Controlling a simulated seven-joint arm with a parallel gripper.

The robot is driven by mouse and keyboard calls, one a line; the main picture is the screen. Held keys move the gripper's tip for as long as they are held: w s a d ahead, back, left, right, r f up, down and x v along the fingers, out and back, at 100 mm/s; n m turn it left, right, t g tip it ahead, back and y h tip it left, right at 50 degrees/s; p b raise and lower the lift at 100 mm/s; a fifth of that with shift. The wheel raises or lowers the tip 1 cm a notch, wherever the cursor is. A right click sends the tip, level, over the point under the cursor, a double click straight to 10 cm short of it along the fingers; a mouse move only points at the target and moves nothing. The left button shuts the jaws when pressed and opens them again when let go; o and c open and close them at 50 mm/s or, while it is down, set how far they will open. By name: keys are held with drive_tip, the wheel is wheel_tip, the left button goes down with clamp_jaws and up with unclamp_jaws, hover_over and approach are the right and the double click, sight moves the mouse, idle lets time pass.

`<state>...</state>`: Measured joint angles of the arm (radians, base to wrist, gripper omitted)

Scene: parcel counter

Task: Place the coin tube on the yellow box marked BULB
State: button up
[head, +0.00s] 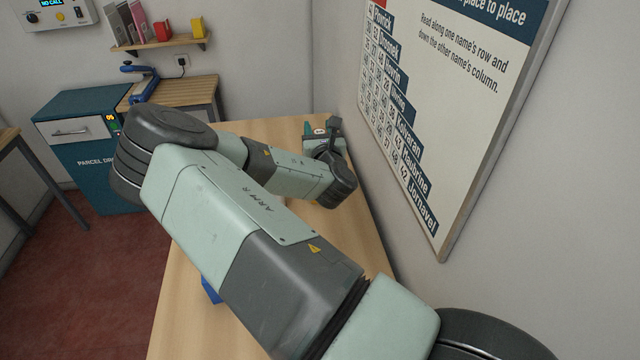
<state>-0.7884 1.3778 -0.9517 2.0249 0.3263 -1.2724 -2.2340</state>
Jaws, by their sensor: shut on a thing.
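My arm crosses the counter and hides much of its top. My gripper (322,143) is at the far end of the counter, seen from above and behind. Its fingertips are hidden by my wrist. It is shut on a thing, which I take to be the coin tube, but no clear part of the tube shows. No yellow box with a readable BULB mark is in view on the counter; my arm could be covering it.
The wooden counter (185,310) has bare wood at its left edge. A blue object (211,289) shows partly beside my arm. A wall board (450,90) stands close on the right. A teal parcel cabinet (75,110) and a shelf (160,43) with a small yellow item (198,27) are far left.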

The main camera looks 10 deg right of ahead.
drive_tip(key=shift+w+f, duration=0.15)
drive_tip(key=shift+f, duration=1.4)
drive_tip(key=shift+w+f, duration=0.15)
drive_tip(key=shift+f, duration=1.4)
drive_tip(key=shift+w+f, duration=0.15)
drive_tip(key=shift+f, duration=1.4)
drive_tip(key=shift+f, duration=0.15)
drive_tip(key=o, duration=1.2)
drive_tip(key=shift+c, duration=0.2)
